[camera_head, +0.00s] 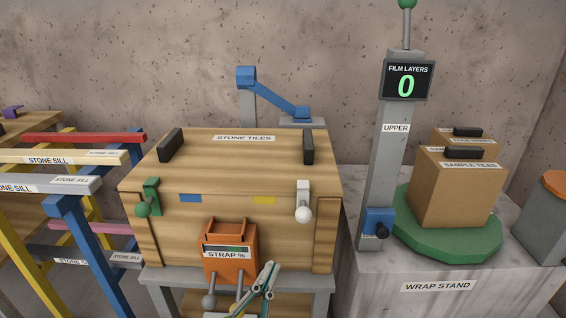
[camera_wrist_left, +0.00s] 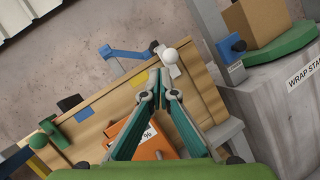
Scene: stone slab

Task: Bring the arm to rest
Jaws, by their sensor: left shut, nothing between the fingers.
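My left gripper (camera_head: 268,268) shows at the bottom of the head view, with its teal and grey fingers pointing up. It is in front of the wooden stone tiles crate (camera_head: 235,165), beside the right edge of the orange strap box (camera_head: 222,266). In the left wrist view the gripper (camera_wrist_left: 155,82) has its fingertips together with nothing between them. A lever with a white knob (camera_wrist_left: 170,56) appears just beyond the tips there; I cannot tell the gap. My right gripper is not in view.
The crate carries a green-knobbed lever (camera_head: 143,208) and a white-knobbed lever (camera_head: 304,212). Racks of stone sills (camera_head: 60,160) stand left. At right, the wrap stand (camera_head: 437,288) bears a green turntable (camera_head: 445,245) with boxes and a grey post (camera_head: 388,165).

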